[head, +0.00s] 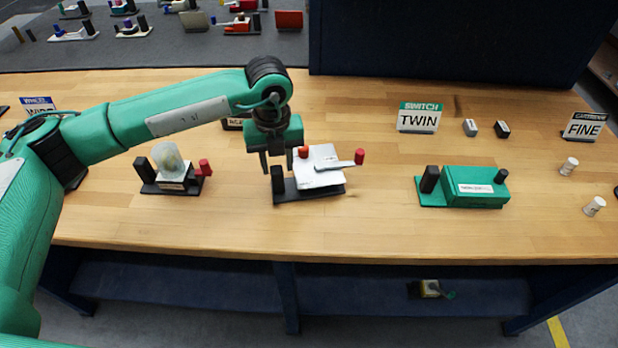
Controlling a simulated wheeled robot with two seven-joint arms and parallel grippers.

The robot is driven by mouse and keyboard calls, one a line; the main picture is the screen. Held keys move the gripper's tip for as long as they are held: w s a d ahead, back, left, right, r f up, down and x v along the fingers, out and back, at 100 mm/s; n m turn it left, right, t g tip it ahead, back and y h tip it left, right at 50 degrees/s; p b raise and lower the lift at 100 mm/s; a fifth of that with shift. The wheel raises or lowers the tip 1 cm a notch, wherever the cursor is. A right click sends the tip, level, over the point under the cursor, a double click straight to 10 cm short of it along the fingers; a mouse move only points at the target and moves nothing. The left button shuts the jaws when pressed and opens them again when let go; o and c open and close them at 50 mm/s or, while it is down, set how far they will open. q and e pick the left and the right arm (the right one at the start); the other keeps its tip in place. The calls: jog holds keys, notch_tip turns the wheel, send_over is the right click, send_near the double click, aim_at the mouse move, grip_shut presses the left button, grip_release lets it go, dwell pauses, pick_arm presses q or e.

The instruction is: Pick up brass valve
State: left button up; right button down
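My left gripper (277,162) points down over the left part of a white device with a red-tipped lever (320,167) on a black base. Its two fingers are apart, with nothing visible between them. No part clearly looks like a brass valve. A small yellowish object (430,288) lies on the lower shelf, too small to identify. My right gripper is not in view.
A device with a clear dome (168,158) stands to the left, and a green box device (475,187) to the right. Signs reading TWIN (418,120) and FINE (584,128) stand behind. White cylinders (594,206) are at the far right. The front strip of the wooden bench (370,235) is clear.

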aim_at(278, 178)
pick_arm(q)
jog(key=f, duration=0.5)
jog(key=shift+a+f, duration=0.2)
jog(key=shift+f, duration=0.15)
grip_shut()
